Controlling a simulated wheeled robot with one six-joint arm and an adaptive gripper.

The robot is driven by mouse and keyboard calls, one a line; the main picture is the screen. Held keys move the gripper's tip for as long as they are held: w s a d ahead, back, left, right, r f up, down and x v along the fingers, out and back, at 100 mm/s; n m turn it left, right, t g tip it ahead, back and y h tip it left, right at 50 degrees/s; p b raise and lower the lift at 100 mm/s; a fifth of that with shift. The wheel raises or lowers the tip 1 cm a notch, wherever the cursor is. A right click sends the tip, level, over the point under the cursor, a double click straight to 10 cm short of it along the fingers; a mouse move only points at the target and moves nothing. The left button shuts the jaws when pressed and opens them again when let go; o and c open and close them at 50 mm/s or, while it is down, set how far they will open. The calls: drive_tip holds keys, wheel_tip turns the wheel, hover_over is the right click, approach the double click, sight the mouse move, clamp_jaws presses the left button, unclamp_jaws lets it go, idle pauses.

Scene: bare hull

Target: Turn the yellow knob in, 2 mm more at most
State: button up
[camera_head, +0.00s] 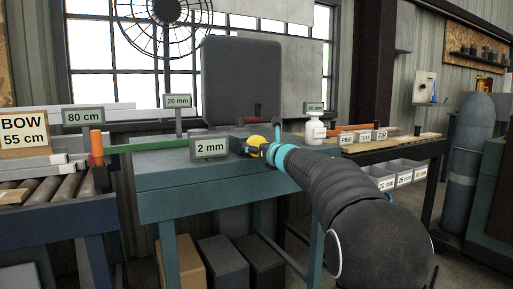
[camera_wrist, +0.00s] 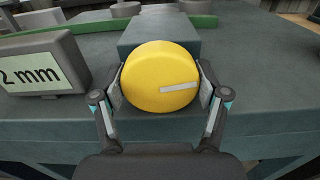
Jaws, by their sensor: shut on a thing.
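The yellow knob (camera_wrist: 160,78) sits on the front of a grey-blue block (camera_wrist: 158,27) on the workbench. A pale line on its face points to the right, tilted slightly up. My gripper (camera_wrist: 160,92) has one finger pad against each side of the knob and is shut on it. In the head view the knob (camera_head: 256,141) shows only in part, beside my gripper (camera_head: 265,150). A sign reading "2 mm" (camera_wrist: 34,75) stands to the left of the knob, and the same sign (camera_head: 210,147) shows in the head view.
A green bar (camera_head: 175,144) runs left from the bench (camera_head: 165,180) towards a roller table (camera_head: 45,193). Signs reading "20 mm" (camera_head: 178,101) and "80 cm" (camera_head: 83,117) stand behind. A white bottle (camera_head: 314,129) and a wood-sample bench (camera_head: 395,149) are at right.

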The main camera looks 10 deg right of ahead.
drive_tip(key=m+p, duration=0.1)
drive_tip(key=m, duration=0.2)
drive_tip(key=shift+m, duration=0.8)
drive_tip(key=o, duration=1.2)
drive_tip(key=shift+c, duration=0.2)
drive_tip(key=shift+f, duration=0.1)
